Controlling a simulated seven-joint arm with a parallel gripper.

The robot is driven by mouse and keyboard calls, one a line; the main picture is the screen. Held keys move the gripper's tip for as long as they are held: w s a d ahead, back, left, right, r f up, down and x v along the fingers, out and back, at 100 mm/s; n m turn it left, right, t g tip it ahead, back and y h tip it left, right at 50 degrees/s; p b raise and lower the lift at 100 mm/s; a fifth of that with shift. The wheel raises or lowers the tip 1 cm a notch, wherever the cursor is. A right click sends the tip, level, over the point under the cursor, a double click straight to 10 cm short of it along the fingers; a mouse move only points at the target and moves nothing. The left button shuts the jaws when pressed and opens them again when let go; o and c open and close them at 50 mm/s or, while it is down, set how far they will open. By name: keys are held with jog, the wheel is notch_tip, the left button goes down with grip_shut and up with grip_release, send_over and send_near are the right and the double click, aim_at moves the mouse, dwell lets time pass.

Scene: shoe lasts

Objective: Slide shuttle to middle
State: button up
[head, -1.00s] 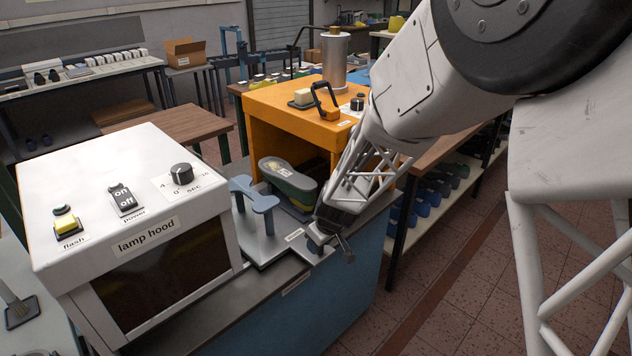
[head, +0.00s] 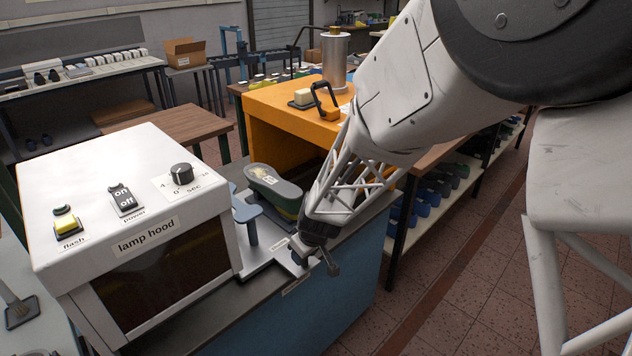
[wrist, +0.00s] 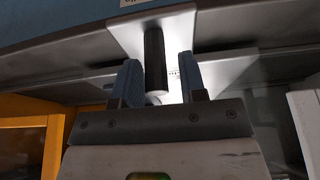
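The shuttle (head: 257,257) is a pale metal plate between the white lamp hood (head: 147,236) and the orange housing (head: 290,119). It carries a blue stand (head: 246,214), partly hidden behind the hood, and a dark green shoe sole (head: 274,181) on its right. My gripper (head: 314,258) is low at the shuttle's front. In the wrist view, the dark upright handle (wrist: 154,58) stands between the two blue fingers of my gripper (wrist: 160,82). My wrist hides the handle in the head view.
The shuttle lies on a grey bench top with a blue front (head: 300,318). The lamp hood's dark window faces front. Behind stand a brown table (head: 165,130) and shelves of shoe lasts (head: 435,185).

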jog(key=shift+w+d, duration=0.15)
dwell(0.4)
jog(key=shift+r, duration=0.15)
jog(key=v, duration=0.7)
jog(key=shift+d+r, duration=0.15)
jog(key=shift+r, duration=0.15)
dwell(0.4)
